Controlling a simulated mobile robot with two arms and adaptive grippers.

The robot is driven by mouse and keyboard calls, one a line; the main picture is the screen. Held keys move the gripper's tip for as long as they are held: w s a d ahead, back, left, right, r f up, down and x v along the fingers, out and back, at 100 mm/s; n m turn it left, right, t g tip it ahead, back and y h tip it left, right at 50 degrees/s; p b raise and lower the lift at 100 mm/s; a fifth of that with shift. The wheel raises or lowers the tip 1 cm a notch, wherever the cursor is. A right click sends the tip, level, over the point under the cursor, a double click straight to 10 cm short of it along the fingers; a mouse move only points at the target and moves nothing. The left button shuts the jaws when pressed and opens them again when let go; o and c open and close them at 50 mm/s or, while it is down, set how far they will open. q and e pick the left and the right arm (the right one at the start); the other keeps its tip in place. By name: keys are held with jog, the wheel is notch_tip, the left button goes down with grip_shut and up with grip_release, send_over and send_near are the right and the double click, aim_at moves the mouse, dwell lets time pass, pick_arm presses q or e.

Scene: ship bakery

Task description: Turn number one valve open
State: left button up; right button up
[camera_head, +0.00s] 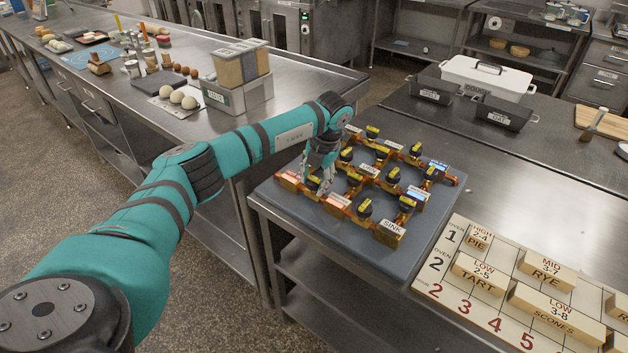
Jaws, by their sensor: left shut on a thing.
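The valve board (290,208) is a dark grey panel on the steel table's corner, with copper pipes and several black valves with yellow handles. My left gripper (318,188) points down at the board's left side, with its fingers shut around a black-and-yellow valve (313,183) there. The fingers partly cover this valve, and its number cannot be read. Another valve (364,208) stands to its right, nearer the block labelled SINK (391,230). My right gripper is out of view.
A cream planning board (440,262) with labelled wooden blocks lies at the lower right. Dark tins (433,89) and a white lidded container (488,75) stand behind the valves. The left counter holds a steel box (238,98) and dough balls (177,97). An aisle separates the counters.

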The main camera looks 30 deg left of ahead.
pick_arm(q)
jog(key=shift+d, duration=0.1)
dwell(0.3)
jog(key=o, duration=1.1)
jog(key=shift+d, duration=0.1)
